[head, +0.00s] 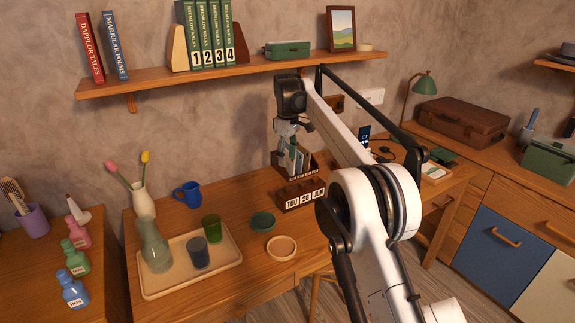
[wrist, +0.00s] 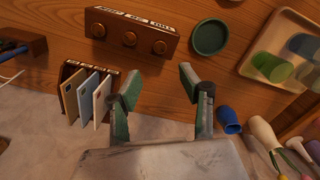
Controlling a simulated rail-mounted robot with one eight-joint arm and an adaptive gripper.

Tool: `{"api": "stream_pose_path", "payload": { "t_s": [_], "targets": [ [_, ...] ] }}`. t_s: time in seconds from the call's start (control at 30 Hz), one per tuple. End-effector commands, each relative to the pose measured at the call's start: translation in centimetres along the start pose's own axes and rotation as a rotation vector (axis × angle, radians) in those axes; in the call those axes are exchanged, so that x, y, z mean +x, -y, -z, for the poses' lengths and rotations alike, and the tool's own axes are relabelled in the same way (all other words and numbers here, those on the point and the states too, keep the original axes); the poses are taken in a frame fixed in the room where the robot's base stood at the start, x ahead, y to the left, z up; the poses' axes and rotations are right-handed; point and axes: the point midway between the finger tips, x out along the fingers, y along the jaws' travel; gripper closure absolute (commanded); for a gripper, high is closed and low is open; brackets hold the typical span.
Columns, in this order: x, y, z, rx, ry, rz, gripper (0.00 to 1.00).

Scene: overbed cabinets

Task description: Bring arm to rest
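My gripper (head: 288,133) is raised over the back of the wooden desk (head: 250,190), near the wall and below the shelf. In the wrist view my gripper (wrist: 160,83) has its two green-padded fingers spread apart, with only desk showing between them. It is open and empty. A letter holder (wrist: 73,72) with several cards stands to one side of the fingers in the wrist view. In the head view the holder (head: 303,165) is partly hidden behind my gripper.
The shelf (head: 250,68) overhangs the back.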

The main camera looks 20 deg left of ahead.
Motion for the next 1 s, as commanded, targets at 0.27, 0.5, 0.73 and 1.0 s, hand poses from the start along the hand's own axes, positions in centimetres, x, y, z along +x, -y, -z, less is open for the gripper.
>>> {"api": "stream_pose_path", "payload": {
  "t_s": [0.27,0.5,0.73,1.0],
  "targets": [
    [-0.2,0.0,0.0,0.0,0.0,0.0,0.61],
    [-0.3,0.0,-0.1,0.001,0.0,0.0,0.61],
    [-3.2,-1.0,-2.5,0.06,-0.019,-0.018,0.61],
    [-9.2,-2.2,-8.9,0.204,-0.069,-0.064,0.61]
  ]
}}
